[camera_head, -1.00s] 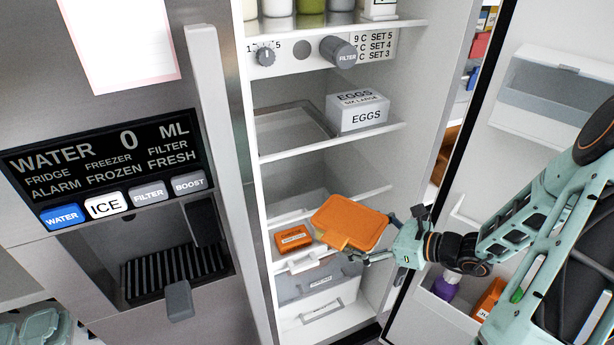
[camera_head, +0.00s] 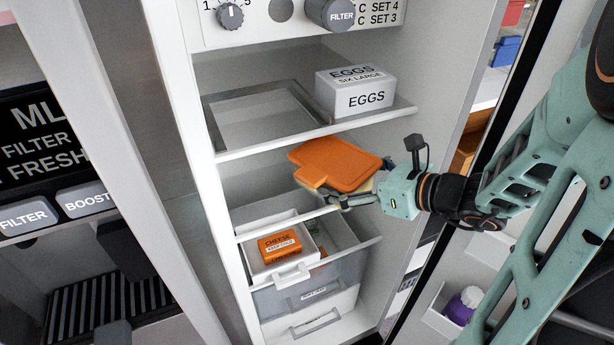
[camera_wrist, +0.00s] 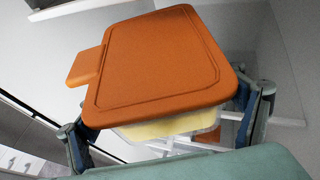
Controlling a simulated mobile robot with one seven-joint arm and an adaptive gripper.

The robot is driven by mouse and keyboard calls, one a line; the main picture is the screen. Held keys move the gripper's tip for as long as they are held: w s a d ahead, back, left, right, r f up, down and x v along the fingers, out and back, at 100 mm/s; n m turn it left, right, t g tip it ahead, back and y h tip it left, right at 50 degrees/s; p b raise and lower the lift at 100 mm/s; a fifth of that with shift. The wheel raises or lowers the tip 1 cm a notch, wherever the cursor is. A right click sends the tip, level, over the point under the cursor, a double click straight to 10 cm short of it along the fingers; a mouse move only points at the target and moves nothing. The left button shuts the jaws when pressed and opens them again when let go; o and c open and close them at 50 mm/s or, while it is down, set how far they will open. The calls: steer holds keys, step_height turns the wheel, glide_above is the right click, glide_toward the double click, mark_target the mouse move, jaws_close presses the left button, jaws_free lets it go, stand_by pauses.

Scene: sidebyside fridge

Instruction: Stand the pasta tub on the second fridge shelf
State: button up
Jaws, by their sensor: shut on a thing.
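The pasta tub (camera_head: 338,165) has an orange lid with a tab and a clear body with pale yellow contents. It also shows large in the wrist view (camera_wrist: 160,62), its lid facing the camera. My gripper (camera_head: 350,200) is shut on the tub from its right side. The tub is held at the fridge opening, below the shelf with the egg box and above the lower shelf. The egg shelf (camera_head: 235,153) carries a clear tray on its left.
A white egg box (camera_head: 355,92) stands on the right of the egg shelf. A small white bin (camera_head: 290,276) with an orange cheese pack (camera_head: 279,245) is below the tub. Drawers fill the bottom.

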steer(key=shift+w+a+r+b, duration=0.15)
steer(key=shift+w+r+b, duration=0.15)
steer(key=shift+r, duration=0.1)
steer(key=shift+w+a, duration=0.1)
steer(key=shift+w, duration=0.1)
steer(key=w+a+f, duration=0.1)
steer(key=w, duration=0.1)
steer(key=w+a+f, duration=0.1)
steer(key=w, duration=0.2)
steer(key=w+a+f, duration=0.1)
steer(key=w, duration=0.1)
steer(key=shift+w+f+b, duration=0.2)
steer(key=shift+f+b, duration=0.1)
steer(key=shift+f, duration=0.05)
steer(key=w+f, duration=0.1)
steer(key=w+a+f, duration=0.1)
steer(key=f, duration=0.1)
steer(key=w+f, duration=0.1)
steer(key=shift+w+a+f+b, duration=0.3)
steer(key=shift+w+b, duration=0.05)
steer(key=shift+w, duration=0.05)
steer(key=shift+w+a+f, duration=0.2)
steer(key=shift+w+f, duration=0.35)
steer(key=shift+f, duration=0.05)
steer(key=shift+w+f, duration=0.15)
steer(key=shift+f, duration=1.5)
steer(key=shift+f, duration=0.15)
steer(key=o, duration=1.4)
steer(key=shift+c, duration=0.2)
